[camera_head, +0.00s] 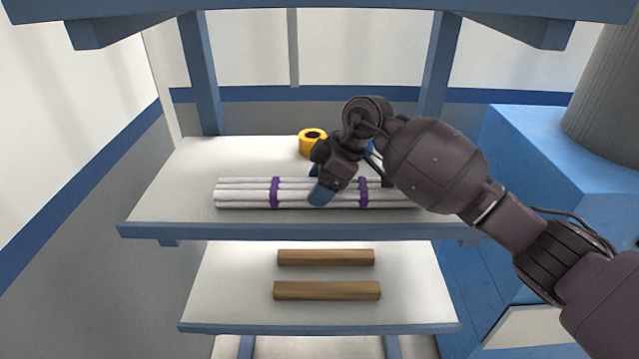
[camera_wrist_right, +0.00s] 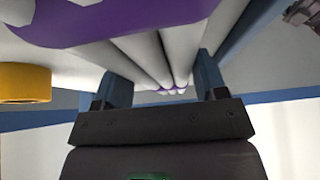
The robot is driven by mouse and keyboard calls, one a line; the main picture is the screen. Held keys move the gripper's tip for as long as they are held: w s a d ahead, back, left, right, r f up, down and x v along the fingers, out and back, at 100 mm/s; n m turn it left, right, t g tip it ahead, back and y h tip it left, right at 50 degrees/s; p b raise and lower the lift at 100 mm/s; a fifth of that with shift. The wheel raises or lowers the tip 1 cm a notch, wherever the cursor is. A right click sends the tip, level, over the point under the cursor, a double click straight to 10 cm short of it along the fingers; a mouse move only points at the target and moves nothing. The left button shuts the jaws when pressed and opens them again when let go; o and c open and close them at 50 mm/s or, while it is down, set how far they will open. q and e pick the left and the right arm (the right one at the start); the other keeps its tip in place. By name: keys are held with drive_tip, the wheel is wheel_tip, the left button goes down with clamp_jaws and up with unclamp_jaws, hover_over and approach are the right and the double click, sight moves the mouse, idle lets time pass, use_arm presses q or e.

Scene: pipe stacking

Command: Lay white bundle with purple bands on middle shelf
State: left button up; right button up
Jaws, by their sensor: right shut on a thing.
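The white pipe bundle (camera_head: 243,193) with two purple bands lies lengthwise across the middle shelf (camera_head: 160,213) in the head view. My right gripper (camera_head: 322,188) reaches down onto the bundle between the two bands and is shut on it. In the right wrist view the white pipes (camera_wrist_right: 150,55) run between the two blue fingers of the gripper (camera_wrist_right: 163,85), with a wide purple band (camera_wrist_right: 130,22) close to the camera. The arm hides part of the bundle's right end. From these views I cannot tell whether the bundle rests fully on the shelf. My left gripper is out of view.
A yellow tape roll (camera_head: 312,142) sits behind the bundle on the same shelf. Two wooden blocks (camera_head: 326,290) lie on the lower shelf (camera_head: 220,312). Blue uprights (camera_head: 200,80) and the top shelf edge (camera_head: 330,10) frame the space. A blue box (camera_head: 545,150) stands at right.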

drive_tip(key=o, duration=1.1)
drive_tip(key=shift+o, duration=0.2)
drive_tip(key=shift+r, duration=0.1)
drive_tip(key=shift+d+r, duration=0.15)
drive_tip(key=shift+r, duration=0.15)
drive_tip(key=p+v, duration=0.2)
drive_tip(key=v, duration=0.8)
drive_tip(key=shift+p, duration=0.3)
drive_tip(key=shift+d+r, duration=0.35)
drive_tip(key=shift+r, duration=0.15)
